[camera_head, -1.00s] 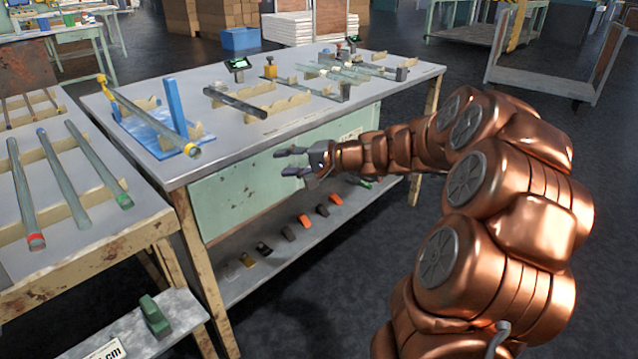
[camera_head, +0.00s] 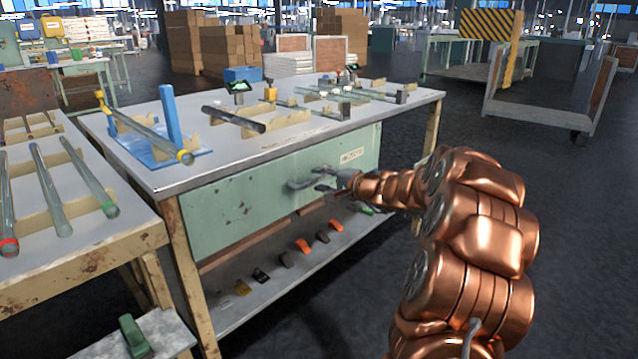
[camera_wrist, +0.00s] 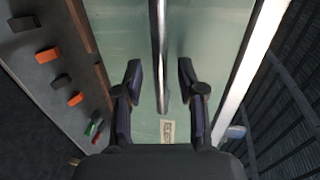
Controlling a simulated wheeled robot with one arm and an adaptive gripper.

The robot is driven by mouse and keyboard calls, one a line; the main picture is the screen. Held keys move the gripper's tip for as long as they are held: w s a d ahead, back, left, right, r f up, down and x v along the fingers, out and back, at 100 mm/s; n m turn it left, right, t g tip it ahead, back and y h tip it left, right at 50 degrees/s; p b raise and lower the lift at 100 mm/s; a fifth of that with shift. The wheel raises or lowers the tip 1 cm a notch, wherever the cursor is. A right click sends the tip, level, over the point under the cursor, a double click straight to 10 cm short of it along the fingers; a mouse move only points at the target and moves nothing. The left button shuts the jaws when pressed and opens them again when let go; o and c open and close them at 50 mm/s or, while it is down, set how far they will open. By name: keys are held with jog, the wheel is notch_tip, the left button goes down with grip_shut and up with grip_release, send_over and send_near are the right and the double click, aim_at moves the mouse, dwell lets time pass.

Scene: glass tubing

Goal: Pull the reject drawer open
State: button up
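The reject drawer has a worn pale green front (camera_head: 235,208) under the grey tabletop, with a small white label (camera_head: 351,156) at its right. The front looks flush under the table. In the wrist view, a long metal handle bar (camera_wrist: 159,45) runs along the drawer front (camera_wrist: 205,40), and the label (camera_wrist: 168,132) lies just beyond the bar's end. My gripper (camera_head: 308,178) is at the drawer front. In the wrist view my gripper (camera_wrist: 160,78) is open, one finger on each side of the bar, with visible gaps to it. Whether the fingertips reach the bar's depth is unclear.
The tabletop (camera_head: 300,143) above holds glass tubes on wooden rests and a blue stand (camera_head: 170,115). A lower shelf (camera_head: 290,285) carries several small orange, black and green pieces. Another bench (camera_head: 110,250) with tubes stands at the left. Open floor lies to the right.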

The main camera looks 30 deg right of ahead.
jog(key=shift+w+a+f, duration=0.1)
jog(key=shift+w+a, duration=0.1)
jog(key=shift+w, duration=0.45)
jog(key=shift+c, duration=0.3)
grip_shut()
